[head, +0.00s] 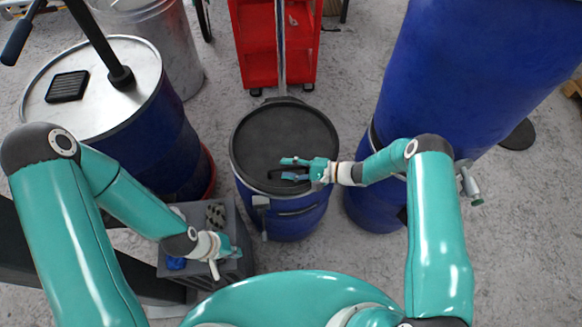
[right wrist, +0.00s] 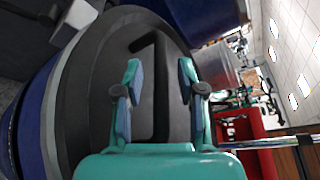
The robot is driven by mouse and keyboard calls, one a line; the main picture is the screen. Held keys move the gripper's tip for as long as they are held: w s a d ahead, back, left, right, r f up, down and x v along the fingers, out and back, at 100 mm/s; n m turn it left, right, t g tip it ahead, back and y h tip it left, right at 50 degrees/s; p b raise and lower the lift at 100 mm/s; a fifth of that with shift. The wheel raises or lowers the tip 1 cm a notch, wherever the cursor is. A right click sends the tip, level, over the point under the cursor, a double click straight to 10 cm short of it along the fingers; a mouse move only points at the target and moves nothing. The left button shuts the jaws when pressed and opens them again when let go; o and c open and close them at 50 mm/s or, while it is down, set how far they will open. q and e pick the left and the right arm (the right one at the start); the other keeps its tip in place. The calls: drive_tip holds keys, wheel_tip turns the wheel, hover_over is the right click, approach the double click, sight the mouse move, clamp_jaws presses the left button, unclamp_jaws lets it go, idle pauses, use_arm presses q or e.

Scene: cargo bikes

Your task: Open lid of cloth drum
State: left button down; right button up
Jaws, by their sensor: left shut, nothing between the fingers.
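The cloth drum (head: 290,222) is a small blue drum standing in the middle of the head view. Its round black lid (head: 262,137) lies flat on top and also fills much of the right wrist view (right wrist: 95,95). A black bar handle (right wrist: 160,80) is on the lid. My right gripper (head: 286,169) is open just above the lid. In the right wrist view its fingers (right wrist: 159,78) are on either side of the handle, with gaps visible. My left gripper (head: 236,253) is shut and empty beside a grey box, lower left of the drum.
A metal-topped blue drum (head: 125,75) with a black block (head: 67,87) stands left. A tall blue barrel (head: 450,85) is close on the right. A red cart (head: 257,50) stands behind. The grey box (head: 187,212) holds small items.

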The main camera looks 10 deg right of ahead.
drive_tip(key=shift+c, duration=0.2)
clamp_jaws()
